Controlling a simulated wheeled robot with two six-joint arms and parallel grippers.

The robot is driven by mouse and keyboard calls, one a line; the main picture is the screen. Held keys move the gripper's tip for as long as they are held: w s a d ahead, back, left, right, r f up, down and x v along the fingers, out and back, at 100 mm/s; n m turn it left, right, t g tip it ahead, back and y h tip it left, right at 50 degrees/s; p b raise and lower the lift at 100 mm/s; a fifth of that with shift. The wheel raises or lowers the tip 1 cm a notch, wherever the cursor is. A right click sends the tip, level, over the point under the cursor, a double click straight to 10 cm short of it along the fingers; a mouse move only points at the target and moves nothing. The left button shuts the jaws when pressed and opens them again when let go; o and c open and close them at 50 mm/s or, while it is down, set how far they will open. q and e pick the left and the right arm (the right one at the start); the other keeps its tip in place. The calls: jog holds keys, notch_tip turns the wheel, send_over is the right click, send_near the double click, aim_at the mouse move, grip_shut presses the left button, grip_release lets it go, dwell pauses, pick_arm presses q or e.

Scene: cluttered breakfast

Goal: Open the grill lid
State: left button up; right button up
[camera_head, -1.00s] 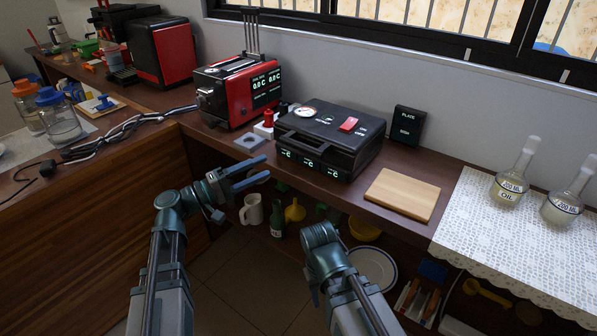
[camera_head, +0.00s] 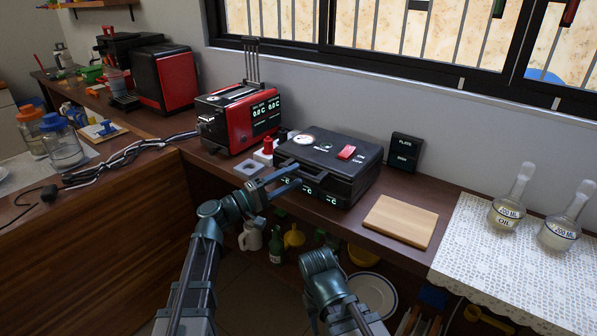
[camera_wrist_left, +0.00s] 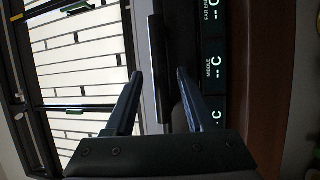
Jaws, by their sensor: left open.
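The black grill (camera_head: 338,157) sits on the counter with its lid down. A red switch (camera_head: 346,152) and a round gauge are on top, and small displays run along its front. My left gripper (camera_head: 288,178) is open at the left part of the grill's front. In the left wrist view, the dark handle bar (camera_wrist_left: 159,70) lies between the two spread fingers (camera_wrist_left: 158,95), beyond or level with their tips; contact cannot be told. The grill's front displays (camera_wrist_left: 213,67) are beside it. My right arm shows at the bottom centre of the head view, but its gripper fingers are not visible.
A red toaster (camera_head: 240,117) stands left of the grill. A cutting board (camera_head: 400,221) lies to the right, then two flasks (camera_head: 507,212) on a lace cloth. A black plate box (camera_head: 404,152) is behind. Below is a shelf with a mug (camera_head: 250,237) and bottles.

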pick_arm(q)
jog(key=shift+x, duration=1.2)
grip_shut()
dwell(0.6)
